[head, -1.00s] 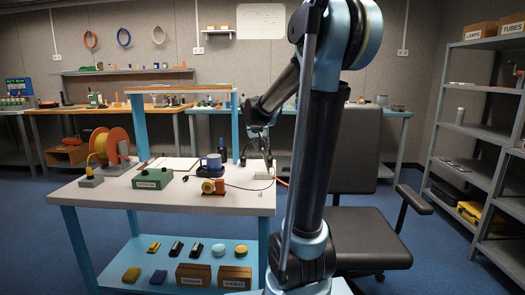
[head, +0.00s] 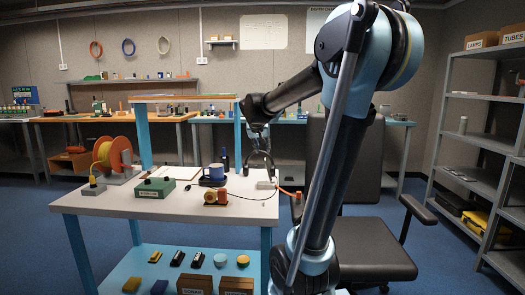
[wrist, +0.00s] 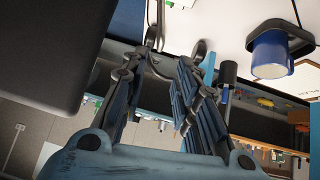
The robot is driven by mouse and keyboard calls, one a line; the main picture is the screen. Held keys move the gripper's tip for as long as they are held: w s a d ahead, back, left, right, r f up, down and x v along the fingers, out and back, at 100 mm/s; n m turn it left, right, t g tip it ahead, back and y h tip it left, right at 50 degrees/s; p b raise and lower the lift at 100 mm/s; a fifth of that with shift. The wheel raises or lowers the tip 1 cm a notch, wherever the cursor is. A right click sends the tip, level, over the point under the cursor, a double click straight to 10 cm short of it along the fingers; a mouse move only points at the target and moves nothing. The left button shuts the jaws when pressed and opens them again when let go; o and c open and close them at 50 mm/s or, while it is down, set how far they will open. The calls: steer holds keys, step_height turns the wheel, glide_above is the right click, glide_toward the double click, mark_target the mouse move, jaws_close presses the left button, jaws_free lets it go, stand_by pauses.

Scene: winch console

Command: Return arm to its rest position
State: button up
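My arm (head: 345,150) rises at the right of the workbench, with its elbow high and the forearm reaching left and down. My gripper (head: 259,165) hangs over the right end of the bench, near a small white block (head: 266,185). In the wrist view my gripper (wrist: 175,42) shows two fingers apart with nothing held between them. Whether the fingertips clear the bench top is hard to tell.
The bench (head: 120,203) carries a cable reel (head: 114,154), a green box (head: 155,188), a blue mug (head: 213,176) and an orange-and-red part (head: 215,197). A black chair (head: 365,245) stands close to my arm. Shelving (head: 480,150) is at the right.

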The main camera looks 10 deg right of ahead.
steer(key=s+f+n+g+y, duration=0.1)
steer(key=s+f+g, duration=0.1)
steer(key=s+f, duration=0.5)
steer(key=s+d+f+g+y, duration=0.1)
steer(key=s+f, duration=0.7)
steer(key=s, duration=0.9)
steer(key=s+f+n+g+y, duration=0.1)
steer(key=s+f+g, duration=0.1)
steer(key=s+f, duration=0.6)
steer(key=s, duration=0.4)
steer(key=shift+d+n+g, duration=0.25)
steer(key=shift+n+g, duration=0.05)
steer(key=shift+g, duration=0.1)
steer(key=shift+w+f, duration=0.25)
steer(key=shift+w, duration=0.2)
steer(key=shift+c, duration=0.5)
